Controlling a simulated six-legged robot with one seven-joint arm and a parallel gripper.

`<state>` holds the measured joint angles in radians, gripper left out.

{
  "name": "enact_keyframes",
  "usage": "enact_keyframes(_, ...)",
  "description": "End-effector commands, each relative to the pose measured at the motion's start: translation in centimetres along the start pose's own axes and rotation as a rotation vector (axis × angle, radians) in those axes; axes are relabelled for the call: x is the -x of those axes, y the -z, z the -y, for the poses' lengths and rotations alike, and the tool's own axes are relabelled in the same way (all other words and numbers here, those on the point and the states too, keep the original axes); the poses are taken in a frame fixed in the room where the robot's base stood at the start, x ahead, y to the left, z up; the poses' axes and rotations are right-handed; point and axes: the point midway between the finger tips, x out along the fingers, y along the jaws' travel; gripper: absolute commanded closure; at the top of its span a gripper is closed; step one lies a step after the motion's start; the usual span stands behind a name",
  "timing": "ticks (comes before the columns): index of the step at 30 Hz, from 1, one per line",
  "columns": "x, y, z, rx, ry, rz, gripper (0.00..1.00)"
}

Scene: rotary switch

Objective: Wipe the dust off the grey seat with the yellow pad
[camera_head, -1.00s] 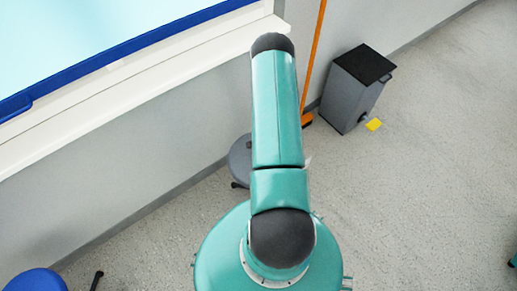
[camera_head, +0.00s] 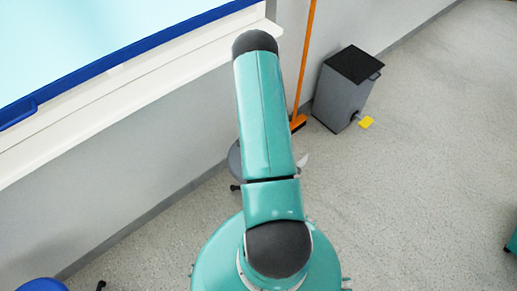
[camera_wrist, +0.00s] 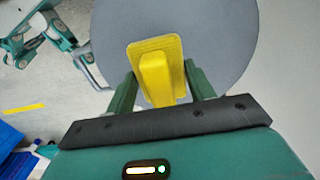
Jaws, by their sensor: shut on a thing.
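The yellow pad (camera_wrist: 158,50) shows in the wrist view, a flat plate with a raised grip block. My gripper (camera_wrist: 160,82) is shut on the pad's block, one green finger on each side. The round grey seat (camera_wrist: 215,40) lies beyond the pad and fills the upper middle of the wrist view. The pad overlaps the seat in the picture; I cannot tell whether it touches. No dust can be made out on the visible part of the seat. In the head view the seat (camera_head: 234,158) is mostly hidden behind my arm.
A grey bin with a black lid (camera_head: 345,85) and a yellow pedal stands by the wall. An orange-handled broom (camera_head: 304,70) leans beside it. A blue seat (camera_head: 40,285) is at the lower left. The floor on the right is mostly clear.

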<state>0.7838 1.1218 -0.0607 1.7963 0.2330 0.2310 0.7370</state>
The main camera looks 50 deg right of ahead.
Motion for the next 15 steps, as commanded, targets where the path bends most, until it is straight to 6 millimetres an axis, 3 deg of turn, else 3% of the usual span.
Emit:
enact_keyframes(7, 2.3, 0.4, 0.7, 0.005, 0.001, -0.001, 0.75)
enact_keyframes(15, 3.1, 0.5, 0.9, 0.007, 0.000, 0.000, 0.75)
